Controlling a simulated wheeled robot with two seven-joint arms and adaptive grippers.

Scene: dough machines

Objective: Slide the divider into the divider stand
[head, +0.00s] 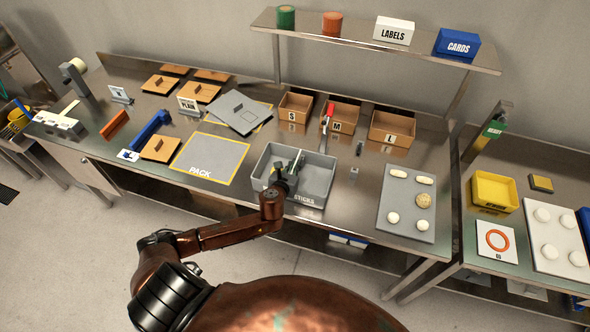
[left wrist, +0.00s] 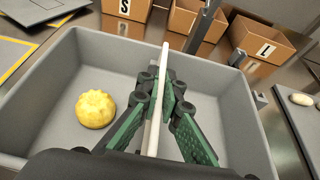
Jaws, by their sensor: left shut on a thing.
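My left gripper (head: 290,171) reaches down into the grey two-part bin (head: 258,170). In the left wrist view its green-padded fingers (left wrist: 161,92) are shut on a thin pale upright plate, the divider (left wrist: 165,55), seen edge-on. The plate runs between the fingers, inside the bin's walls in that view. Its lower part is hidden by the gripper, so I cannot tell whether it sits in a slot. I cannot tell for certain which thing is the divider stand. A post with a red top (head: 328,117) stands behind the bin. My right gripper is not in view.
A yellow dough ball (left wrist: 96,109) lies left of the divider in the bin. Open boxes marked S (head: 293,116), M and L stand behind it. A PACK mat (head: 210,158) lies to the left.

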